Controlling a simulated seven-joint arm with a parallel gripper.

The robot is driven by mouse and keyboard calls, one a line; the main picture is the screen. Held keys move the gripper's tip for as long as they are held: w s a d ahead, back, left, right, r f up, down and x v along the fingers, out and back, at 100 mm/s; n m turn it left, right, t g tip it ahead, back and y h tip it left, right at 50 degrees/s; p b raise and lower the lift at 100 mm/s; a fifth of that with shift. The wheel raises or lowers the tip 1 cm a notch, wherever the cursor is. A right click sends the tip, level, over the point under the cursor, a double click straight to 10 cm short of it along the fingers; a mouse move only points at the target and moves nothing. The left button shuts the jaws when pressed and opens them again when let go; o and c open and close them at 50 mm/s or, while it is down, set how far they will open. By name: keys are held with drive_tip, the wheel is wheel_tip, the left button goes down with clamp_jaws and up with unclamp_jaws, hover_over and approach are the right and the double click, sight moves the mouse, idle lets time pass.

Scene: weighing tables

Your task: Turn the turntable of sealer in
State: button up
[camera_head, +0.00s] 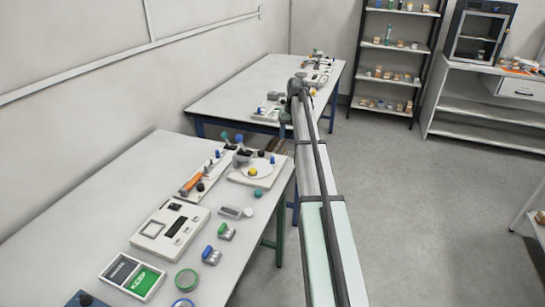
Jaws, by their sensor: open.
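The sealer (240,180) stands near the far right corner of the near table. Its white round turntable (262,166) lies on a pale base and carries a yellow knob (253,171) near its front edge. A dark part (242,157) stands at the left of the disc, and a black knob (261,154) is behind it. My gripper (270,148) appears small there, beside the back of the turntable. It is open and seems empty; whether it touches anything is unclear.
Left of the sealer is a device with an orange handle (191,186). A second table (225,104) stands behind. Open floor lies to the right.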

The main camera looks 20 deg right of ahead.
wheel_tip(320, 180, up, 4)
drive_tip(key=n+g, duration=0.1)
hover_over(273, 157)
drive_tip(key=shift+n+g+h, duration=0.3)
drive_tip(key=shift+h, duration=0.1)
wheel_tip(273, 157, down, 14)
drive_tip(key=shift+w+r, duration=0.15)
drive_tip(key=shift+r, duration=0.1)
clamp_jaws()
idle(0.4)
